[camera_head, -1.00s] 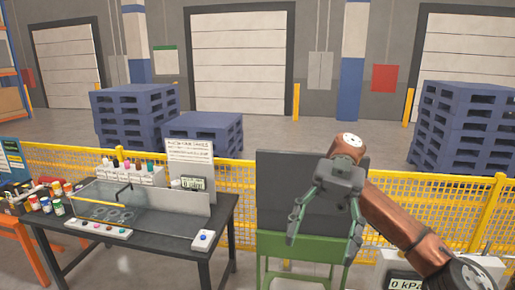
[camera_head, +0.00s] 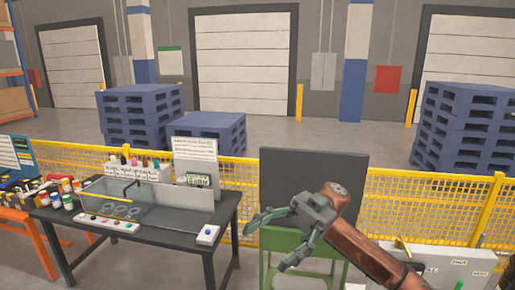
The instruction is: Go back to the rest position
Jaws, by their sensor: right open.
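My right gripper (camera_head: 266,243) is in the head view, right of centre, in front of the green stand with the dark panel (camera_head: 330,170). Its two fingers point left and are spread apart, with nothing between them. My brown right arm comes in from the lower right. My left gripper is out of view.
A dark table (camera_head: 63,225) at the left holds a clear-walled tray, small bottles, button strips and a display. A yellow mesh fence (camera_head: 420,208) runs behind. White equipment (camera_head: 455,270) stands at the lower right. Blue pallets (camera_head: 140,115) are stacked beyond the fence.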

